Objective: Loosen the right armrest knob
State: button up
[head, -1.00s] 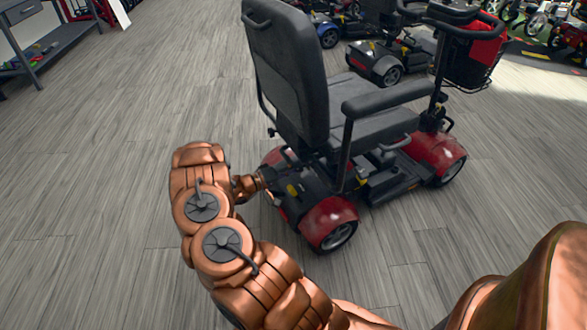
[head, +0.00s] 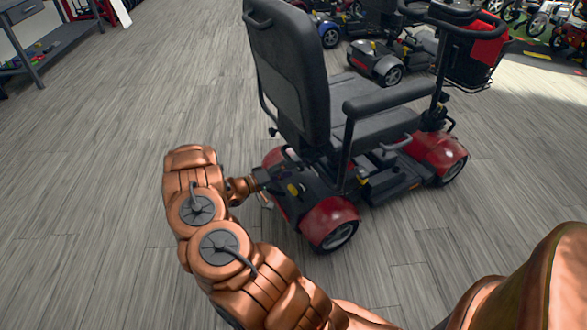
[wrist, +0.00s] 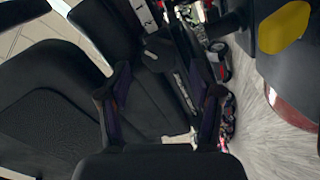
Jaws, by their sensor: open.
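The red and black scooter (head: 330,217) stands in front of me in the head view, its seat back (head: 290,75) towards me. Its near-side armrest (head: 388,96), the right one, is a dark pad on a post (head: 347,150). I cannot make out the armrest knob in either view. My gripper (head: 268,190) is low behind the seat, close to the scooter's rear. In the wrist view my gripper (wrist: 168,82) is open with nothing held between its fingers. Black seat parts (wrist: 50,100) fill the left of that view.
A yellow oval (wrist: 283,33) on a dark scooter part lies at the wrist view's upper right. Other scooters (head: 385,60) stand beyond in the head view. A workbench (head: 45,50) is at the far left. The wooden floor to the left is clear.

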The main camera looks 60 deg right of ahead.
jog(key=v, duration=0.9)
jog(key=shift+a, duration=0.2)
jog(key=shift+w, duration=0.1)
